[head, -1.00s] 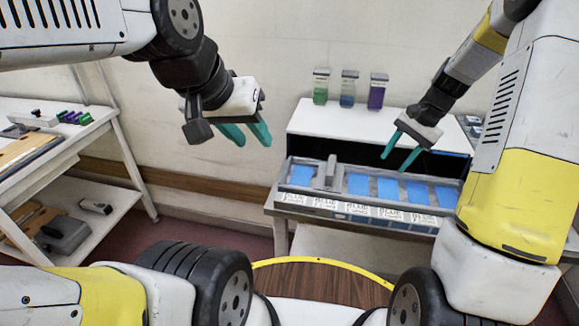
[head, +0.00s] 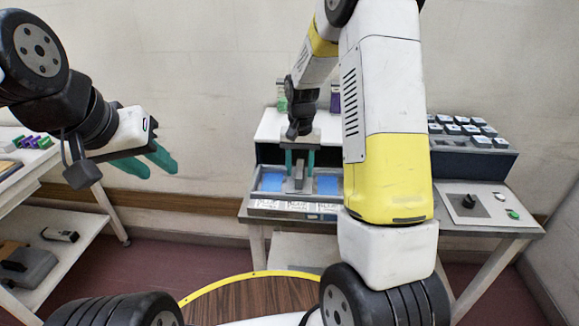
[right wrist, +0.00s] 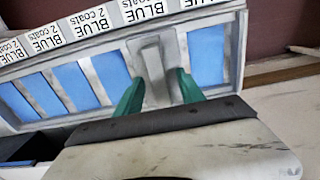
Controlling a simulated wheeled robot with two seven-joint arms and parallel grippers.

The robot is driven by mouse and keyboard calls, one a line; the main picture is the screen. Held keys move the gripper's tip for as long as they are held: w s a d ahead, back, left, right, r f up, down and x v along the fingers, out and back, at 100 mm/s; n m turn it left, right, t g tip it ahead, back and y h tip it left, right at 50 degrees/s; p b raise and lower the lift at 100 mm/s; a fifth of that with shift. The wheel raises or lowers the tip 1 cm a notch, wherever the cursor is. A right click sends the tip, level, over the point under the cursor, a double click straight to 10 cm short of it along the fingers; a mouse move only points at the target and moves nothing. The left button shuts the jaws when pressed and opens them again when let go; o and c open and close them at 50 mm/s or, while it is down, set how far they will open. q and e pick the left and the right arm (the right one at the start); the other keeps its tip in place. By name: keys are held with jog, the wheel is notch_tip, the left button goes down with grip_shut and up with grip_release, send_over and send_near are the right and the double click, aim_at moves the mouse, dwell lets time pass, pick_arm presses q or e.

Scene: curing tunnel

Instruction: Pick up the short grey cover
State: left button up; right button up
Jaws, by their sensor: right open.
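The short grey cover (head: 298,180) is a narrow grey bar lying across the long grey tray with blue panels. It also shows in the right wrist view (right wrist: 154,66). My right gripper (head: 299,166) is open, pointing down, with its green fingers on either side of the cover's near end. In the right wrist view the fingers (right wrist: 160,94) flank the cover with small gaps visible. My left gripper (head: 158,166) is open and empty in the air at the left, far from the tray.
The tray (right wrist: 108,47) has a row of "BLUE 2 coats" labels (right wrist: 90,22) along its edge. My right arm hides part of the bench. A shelf (head: 75,235) stands at the left.

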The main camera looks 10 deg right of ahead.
jog(key=shift+f, duration=0.5)
grip_shut()
jog(key=shift+r, duration=0.15)
